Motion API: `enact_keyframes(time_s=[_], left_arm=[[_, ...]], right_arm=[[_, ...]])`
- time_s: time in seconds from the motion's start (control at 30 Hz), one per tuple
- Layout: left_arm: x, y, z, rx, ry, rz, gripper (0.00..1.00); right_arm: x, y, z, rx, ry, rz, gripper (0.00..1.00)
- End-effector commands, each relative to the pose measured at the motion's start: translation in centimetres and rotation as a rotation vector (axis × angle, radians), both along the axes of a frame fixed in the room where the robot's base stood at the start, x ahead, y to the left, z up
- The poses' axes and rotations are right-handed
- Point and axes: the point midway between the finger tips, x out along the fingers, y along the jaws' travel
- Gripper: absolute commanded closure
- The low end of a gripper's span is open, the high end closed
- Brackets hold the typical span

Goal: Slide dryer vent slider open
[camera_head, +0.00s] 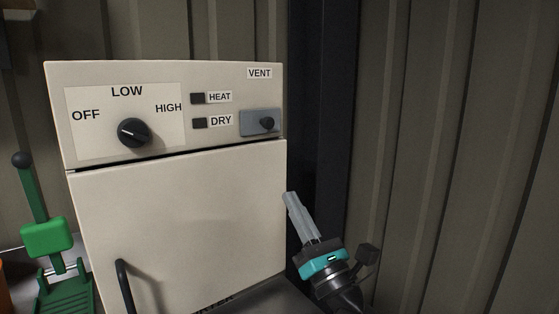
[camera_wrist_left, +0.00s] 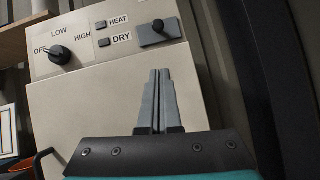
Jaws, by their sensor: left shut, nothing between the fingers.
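The dryer vent slider is a small dark knob (camera_head: 267,122) on a grey plate (camera_head: 248,124) at the right of the dryer's panel, under the VENT label (camera_head: 260,73). The knob sits toward the right side of the plate. In the left wrist view the knob (camera_wrist_left: 158,26) shows near the top, above my fingertips. My left gripper (camera_head: 290,197) is shut and empty, below the slider and near the dryer's right edge. In the left wrist view its fingers (camera_wrist_left: 159,74) point up toward the plate, apart from it. My right gripper is not in view.
The panel also has a rotary dial (camera_head: 133,132) marked OFF, LOW, HIGH, and dark HEAT (camera_head: 198,98) and DRY (camera_head: 199,123) buttons. The dryer door (camera_head: 190,215) has a black handle (camera_head: 124,288). A green lever device (camera_head: 46,238) stands at left. A dark post (camera_head: 322,120) rises at right.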

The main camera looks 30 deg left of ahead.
Motion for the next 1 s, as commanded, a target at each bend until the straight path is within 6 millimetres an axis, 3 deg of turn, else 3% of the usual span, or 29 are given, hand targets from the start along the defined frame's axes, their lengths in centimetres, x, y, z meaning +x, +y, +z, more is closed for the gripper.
enact_keyframes(time_s=[0.53,0.7,1.0], left_arm=[[4.0,7.3,6.1,0.003,-0.001,0.002,1.00],[4.4,7.3,8.5,0.002,-0.001,0.001,1.00],[4.7,7.4,9.5,0.001,0.001,0.000,1.00]], right_arm=[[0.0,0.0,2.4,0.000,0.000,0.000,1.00],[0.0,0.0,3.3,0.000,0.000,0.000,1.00],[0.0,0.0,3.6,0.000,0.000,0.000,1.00]])
